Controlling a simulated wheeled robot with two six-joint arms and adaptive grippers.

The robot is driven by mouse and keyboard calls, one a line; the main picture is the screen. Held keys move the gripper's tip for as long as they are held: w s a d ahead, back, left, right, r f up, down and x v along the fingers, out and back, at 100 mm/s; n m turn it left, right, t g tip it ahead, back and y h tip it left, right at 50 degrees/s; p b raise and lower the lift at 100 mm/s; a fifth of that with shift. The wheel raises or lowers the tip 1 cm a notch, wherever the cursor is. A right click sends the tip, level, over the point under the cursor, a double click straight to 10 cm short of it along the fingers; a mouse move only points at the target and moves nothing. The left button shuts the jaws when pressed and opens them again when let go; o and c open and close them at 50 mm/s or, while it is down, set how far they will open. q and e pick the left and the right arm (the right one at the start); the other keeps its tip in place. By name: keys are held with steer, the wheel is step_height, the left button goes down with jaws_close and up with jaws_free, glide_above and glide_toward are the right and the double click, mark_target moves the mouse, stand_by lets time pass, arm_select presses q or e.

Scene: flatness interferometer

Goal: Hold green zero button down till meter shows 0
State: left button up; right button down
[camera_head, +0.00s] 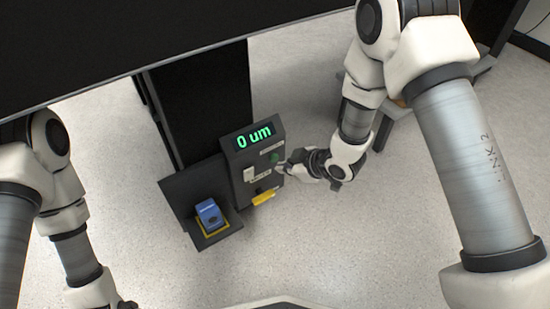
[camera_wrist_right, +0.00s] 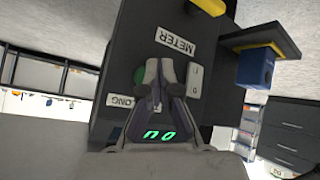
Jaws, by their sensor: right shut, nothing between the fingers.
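The meter's display (camera_head: 254,136) on a dark box reads "0 um" in green digits. It also shows upside down in the wrist view (camera_wrist_right: 159,135). The green button (camera_head: 275,157) is on the box's front below the display. In the wrist view the green button (camera_wrist_right: 139,77) is partly hidden beside a finger. My right gripper (camera_head: 281,168) is shut and empty, its fingertips (camera_wrist_right: 160,66) close to the box's face beside the button. I cannot tell whether they touch it or whether the button is pressed. Only a dark tip of my left gripper (camera_head: 126,304) shows at the bottom edge.
A white rocker switch (camera_wrist_right: 196,80) and a METER label (camera_wrist_right: 175,43) are close to my right fingers. A yellow part (camera_head: 265,196) sticks out low on the box. A blue block (camera_head: 208,213) stands on a dark shelf (camera_head: 222,235) to the left.

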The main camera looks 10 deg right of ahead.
steer(key=s, duration=0.1)
steer(key=s+d, duration=0.1)
steer(key=s, duration=0.2)
steer(key=shift+s+d, duration=0.35)
stand_by(0.5)
